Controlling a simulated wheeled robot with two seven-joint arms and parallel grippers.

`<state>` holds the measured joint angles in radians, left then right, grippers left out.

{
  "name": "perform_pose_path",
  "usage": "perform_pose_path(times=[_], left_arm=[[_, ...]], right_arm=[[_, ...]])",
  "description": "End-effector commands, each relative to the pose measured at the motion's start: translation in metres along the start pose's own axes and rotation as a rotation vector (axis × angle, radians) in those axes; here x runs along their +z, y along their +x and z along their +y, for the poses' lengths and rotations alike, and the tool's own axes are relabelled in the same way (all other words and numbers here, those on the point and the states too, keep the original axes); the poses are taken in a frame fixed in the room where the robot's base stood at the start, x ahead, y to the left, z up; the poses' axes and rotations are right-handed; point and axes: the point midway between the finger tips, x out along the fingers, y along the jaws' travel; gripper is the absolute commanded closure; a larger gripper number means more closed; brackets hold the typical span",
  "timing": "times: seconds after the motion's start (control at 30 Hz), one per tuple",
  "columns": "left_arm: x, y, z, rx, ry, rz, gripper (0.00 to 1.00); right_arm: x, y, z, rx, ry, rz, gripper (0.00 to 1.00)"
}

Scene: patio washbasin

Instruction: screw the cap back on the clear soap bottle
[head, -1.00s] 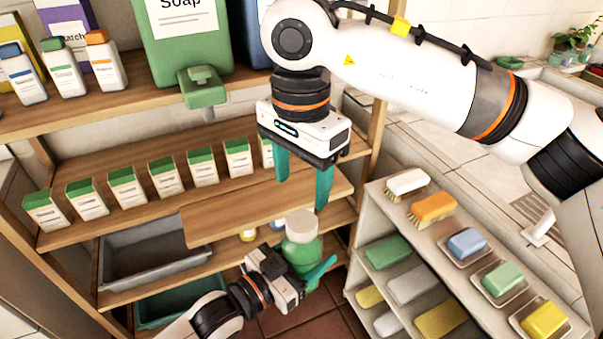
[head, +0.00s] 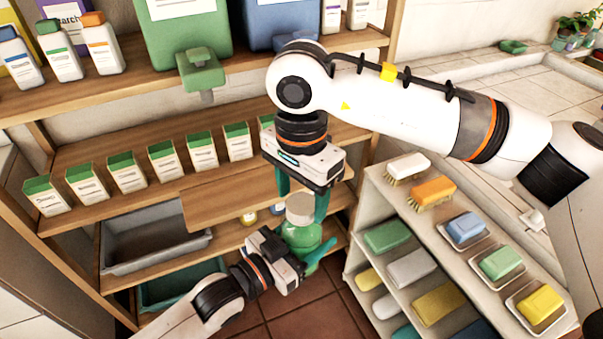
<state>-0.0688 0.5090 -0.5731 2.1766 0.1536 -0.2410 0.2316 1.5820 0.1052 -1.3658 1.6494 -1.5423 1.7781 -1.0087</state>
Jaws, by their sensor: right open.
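The clear soap bottle (head: 303,238), with green liquid inside, is upright in front of the lower shelves. A pale cap (head: 300,208) sits at its top; I cannot tell how tightly. My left gripper (head: 306,258) comes from below left and is closed around the lower bottle, holding it above the floor; one teal finger shows at its right, the other is hidden. My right gripper (head: 303,204) points down from above, open, its teal fingers on either side of the cap. The left finger's tip is partly hidden.
A wooden shelf board (head: 225,200) with several green-topped cartons stands behind and left. A green soap dispenser (head: 203,75) overhangs above. A grey bin (head: 150,245) is lower left. A rack with soaps and brushes (head: 385,190) stands close on the right.

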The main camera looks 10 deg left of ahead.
Motion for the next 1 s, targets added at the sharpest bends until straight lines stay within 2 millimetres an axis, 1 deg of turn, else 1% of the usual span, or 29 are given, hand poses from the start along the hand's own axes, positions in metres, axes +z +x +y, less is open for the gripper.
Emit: perform_pose_path(times=[0.13,0.4,0.47,0.6,0.7,0.87,0.97,1.0], left_arm=[[0.0018,0.0001,0.0,0.0,0.001,-0.004,1.0],[0.0017,0.0001,-0.0001,0.0,0.001,-0.004,1.0],[0.0017,0.0001,-0.0001,0.0,0.001,-0.004,1.0],[0.0017,0.0001,-0.0001,0.0,0.001,-0.004,1.0],[0.0017,0.0001,-0.0001,-0.001,0.001,-0.004,1.0],[0.0017,0.0001,-0.0002,-0.001,0.001,-0.004,1.0],[0.0017,0.0001,-0.0003,-0.001,0.001,-0.004,1.0],[0.0017,0.0001,-0.0003,-0.001,0.001,-0.004,1.0]], right_arm=[[-0.0002,0.0078,-0.0004,-0.001,0.0,0.0,0.38],[0.0,0.0087,-0.0002,0.0,0.0,0.0,0.38],[0.0,0.0087,-0.0002,0.0,0.0,0.0,0.47],[0.0,0.0085,-0.0002,0.0,0.0,0.0,0.69],[0.0,0.0084,-0.0001,0.0,0.0,0.0,0.84],[0.0001,0.0083,0.0,0.001,0.017,0.0,0.84],[0.0001,0.0082,0.0001,0.001,0.105,0.0,0.84],[0.0001,0.0081,0.0002,0.002,0.168,-0.001,0.84]])
